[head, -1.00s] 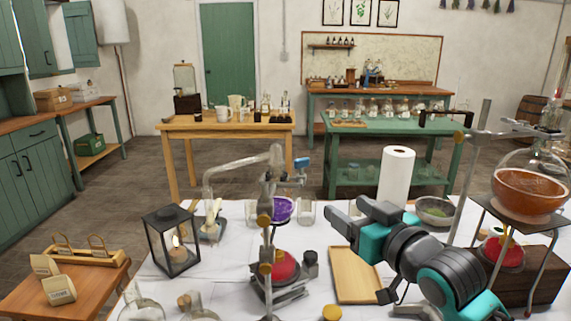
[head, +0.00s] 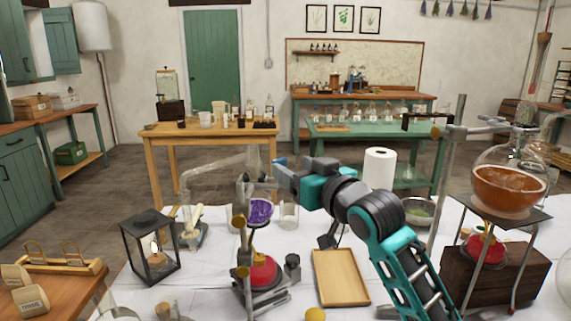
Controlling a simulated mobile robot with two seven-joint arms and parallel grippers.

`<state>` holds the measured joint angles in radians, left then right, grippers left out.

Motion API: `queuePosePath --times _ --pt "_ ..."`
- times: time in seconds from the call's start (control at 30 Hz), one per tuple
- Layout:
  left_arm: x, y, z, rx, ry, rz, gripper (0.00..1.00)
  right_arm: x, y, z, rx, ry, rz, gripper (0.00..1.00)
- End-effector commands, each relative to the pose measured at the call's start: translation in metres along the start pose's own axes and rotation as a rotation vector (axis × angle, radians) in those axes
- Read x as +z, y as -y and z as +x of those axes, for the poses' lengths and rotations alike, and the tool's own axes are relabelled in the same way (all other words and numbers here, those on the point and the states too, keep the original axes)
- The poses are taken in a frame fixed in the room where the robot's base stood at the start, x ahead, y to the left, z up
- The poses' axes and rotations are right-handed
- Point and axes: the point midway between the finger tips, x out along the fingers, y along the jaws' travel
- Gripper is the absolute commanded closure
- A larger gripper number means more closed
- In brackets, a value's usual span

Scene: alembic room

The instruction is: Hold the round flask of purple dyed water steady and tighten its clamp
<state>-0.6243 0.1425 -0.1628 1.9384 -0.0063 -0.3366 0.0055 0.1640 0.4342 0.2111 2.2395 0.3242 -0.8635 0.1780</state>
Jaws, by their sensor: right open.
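The round flask of purple dyed water (head: 260,212) hangs on a metal stand (head: 241,240) above a red burner (head: 262,271). Only its purple lower part shows clearly; its glass upper part is hard to make out. A small blue piece (head: 280,160), apparently on the clamp, shows just beside my right gripper's tip. My right gripper (head: 283,174) is open, above and right of the purple flask, its fingers pointing left toward the clamp. It appears to hold nothing; whether it touches the clamp I cannot tell. My left gripper is out of view.
A wooden tray (head: 340,278) lies on the white-covered table, right of the stand. A black lantern (head: 150,247) stands left. A large orange-filled flask (head: 508,190) sits on a tripod at right.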

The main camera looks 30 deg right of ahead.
Motion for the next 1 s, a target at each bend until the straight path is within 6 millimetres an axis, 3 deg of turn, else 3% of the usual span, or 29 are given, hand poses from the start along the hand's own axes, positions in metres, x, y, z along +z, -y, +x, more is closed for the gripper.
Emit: queuePosePath --times 0.1,0.3,0.67,1.0 --pt "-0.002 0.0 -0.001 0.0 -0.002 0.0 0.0 -0.001 0.0 0.02 0.001 0.0 0.002 0.36" --pt "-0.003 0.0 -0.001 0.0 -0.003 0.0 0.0 0.0 0.0 0.039 0.001 0.001 0.001 0.36" --pt "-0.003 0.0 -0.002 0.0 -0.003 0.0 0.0 0.001 0.0 0.043 0.0 0.0 0.0 0.36" --pt "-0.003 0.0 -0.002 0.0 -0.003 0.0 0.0 0.001 0.0 0.043 0.0 0.0 0.0 0.67"
